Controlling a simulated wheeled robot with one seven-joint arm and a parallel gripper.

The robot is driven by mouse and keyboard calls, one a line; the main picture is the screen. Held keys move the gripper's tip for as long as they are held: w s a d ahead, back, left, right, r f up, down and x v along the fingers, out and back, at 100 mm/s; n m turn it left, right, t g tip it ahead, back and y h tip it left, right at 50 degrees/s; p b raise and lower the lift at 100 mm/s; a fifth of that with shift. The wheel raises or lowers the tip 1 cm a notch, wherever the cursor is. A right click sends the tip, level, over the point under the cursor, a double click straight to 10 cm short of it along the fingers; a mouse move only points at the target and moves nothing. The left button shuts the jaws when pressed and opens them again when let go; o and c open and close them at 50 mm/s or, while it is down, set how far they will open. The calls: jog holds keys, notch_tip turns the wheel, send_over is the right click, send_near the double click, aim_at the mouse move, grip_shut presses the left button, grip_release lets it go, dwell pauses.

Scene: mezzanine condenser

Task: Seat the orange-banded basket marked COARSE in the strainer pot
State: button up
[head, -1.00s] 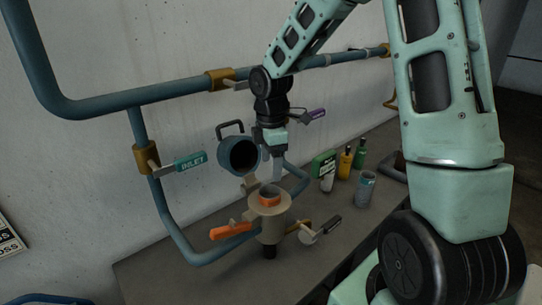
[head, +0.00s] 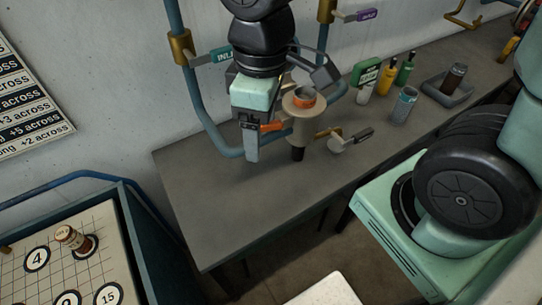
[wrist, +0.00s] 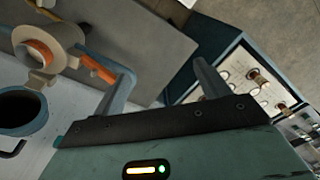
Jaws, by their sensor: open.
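The beige strainer pot (head: 306,123) stands at the bench's wall side, and the wrist view shows its mouth from above (wrist: 66,34). The orange-banded basket (head: 304,100) shows as an orange ring inside the pot mouth, also in the wrist view (wrist: 38,51). I cannot read its marking or tell how deep it sits. My gripper (head: 251,157) is open and empty, in front and left of the pot in the head view. Its two fingers (wrist: 165,78) stand apart with nothing between them. The dark hollow lid (wrist: 20,112) hangs open beside the pot in the wrist view; my arm hides it in the head view.
An orange lever (head: 270,127) and a brass-stemmed valve (head: 336,145) flank the pot. A blue-grey cup (head: 403,105), bottles (head: 387,78) and a tray (head: 448,91) stand to the right. The front-left bench top is clear. A numbered board (head: 75,247) lies lower left.

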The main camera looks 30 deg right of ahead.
jog(key=s+a+m, duration=0.1)
jog(key=s+a, duration=0.1)
jog(key=s, duration=0.4)
jog(key=shift+s+f+m, duration=0.2)
jog(key=shift+s+m, duration=0.1)
jog(key=shift+s, duration=0.1)
jog(key=shift+a, duration=0.1)
